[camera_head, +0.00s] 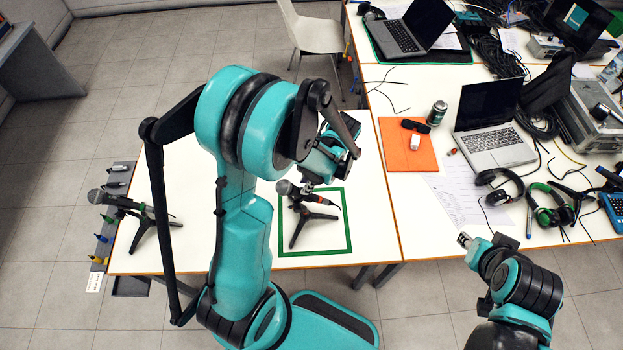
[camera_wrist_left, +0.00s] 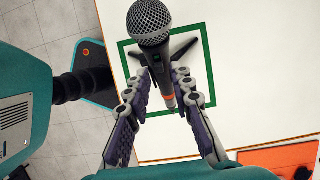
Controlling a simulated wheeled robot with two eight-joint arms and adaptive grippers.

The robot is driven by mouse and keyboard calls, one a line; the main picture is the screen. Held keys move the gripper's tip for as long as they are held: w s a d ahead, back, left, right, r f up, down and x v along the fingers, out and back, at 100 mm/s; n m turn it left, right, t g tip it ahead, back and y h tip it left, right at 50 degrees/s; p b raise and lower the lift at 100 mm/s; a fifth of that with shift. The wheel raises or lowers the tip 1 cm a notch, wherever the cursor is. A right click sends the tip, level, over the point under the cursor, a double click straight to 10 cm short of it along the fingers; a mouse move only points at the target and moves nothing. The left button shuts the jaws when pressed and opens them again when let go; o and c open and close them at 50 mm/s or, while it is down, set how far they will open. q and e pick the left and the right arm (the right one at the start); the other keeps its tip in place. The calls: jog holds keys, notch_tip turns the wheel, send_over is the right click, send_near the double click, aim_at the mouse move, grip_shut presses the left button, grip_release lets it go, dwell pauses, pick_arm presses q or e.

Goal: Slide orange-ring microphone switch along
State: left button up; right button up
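The orange-ring microphone (camera_head: 295,191) rests on a small black tripod stand inside a green square outline on the white table. In the left wrist view the microphone (camera_wrist_left: 152,28) has its grey mesh head toward the top and its orange ring near the tail end. A small switch appears to sit on the dark body, but its position is too small to tell. My left gripper (camera_wrist_left: 165,88) is open, with one finger on each side of the microphone body; contact is unclear. In the head view the left arm partly hides this gripper.
A second microphone (camera_head: 118,201) with a green ring is on a stand at the table's left edge, beside a grey rack (camera_head: 116,215). The right table holds an orange folder (camera_head: 399,158), a can (camera_head: 437,113), a laptop (camera_head: 498,139) and headphones. White tabletop around the green square is clear.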

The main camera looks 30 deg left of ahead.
pick_arm(q)
jog(key=shift+s+a+f, duration=0.15)
jog(key=shift+a+f, duration=0.1)
jog(key=shift+f, duration=0.4)
jog(key=shift+r, duration=0.1)
grip_shut()
jog(key=shift+s+a+r, duration=0.1)
jog(key=shift+a+r, duration=0.15)
jog(key=shift+o, duration=1.1)
grip_release()
jog(key=v, duration=1.2)
jog(key=shift+f, duration=0.1)
